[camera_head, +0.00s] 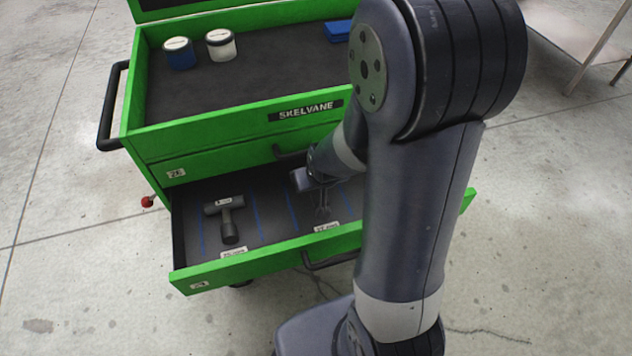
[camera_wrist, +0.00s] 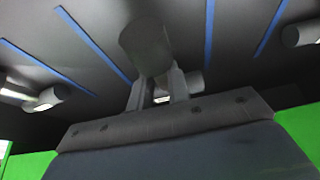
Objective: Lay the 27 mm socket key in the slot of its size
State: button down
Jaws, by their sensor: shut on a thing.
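My gripper (camera_head: 322,208) is low in the open drawer (camera_head: 265,262), right of a dark T-shaped key (camera_head: 230,215) that lies on the drawer floor. In the wrist view my gripper's fingers (camera_wrist: 158,92) are shut on a dark grey socket key (camera_wrist: 146,48). Its thick round end shows at the fingertips, close to the drawer floor; whether it touches the floor I cannot tell. A pale patch shows between the fingers. My arm hides much of the drawer's right side in the head view, and the size markings are too small to read.
Blue lines (camera_wrist: 92,42) divide the drawer floor into slots, with pale labels (camera_head: 233,253) along the front. Other dark cylinders lie at left (camera_wrist: 52,97) and right (camera_wrist: 302,34) in the wrist view. The cabinet top (camera_head: 265,70) holds a blue tin (camera_head: 179,55) and a white tin (camera_head: 221,46).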

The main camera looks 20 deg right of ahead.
jog(key=shift+f+b, duration=0.65)
jog(key=shift+b, duration=0.05)
jog(key=c, duration=1.3)
grip_release()
jog(key=shift+c, duration=0.2)
jog(key=shift+r, duration=0.15)
notch_tip(320, 180, up, 2)
jog(key=shift+p, duration=0.85)
jog(key=p+v, duration=0.2)
jog(key=v, duration=0.9)
jog(key=shift+s, duration=0.25)
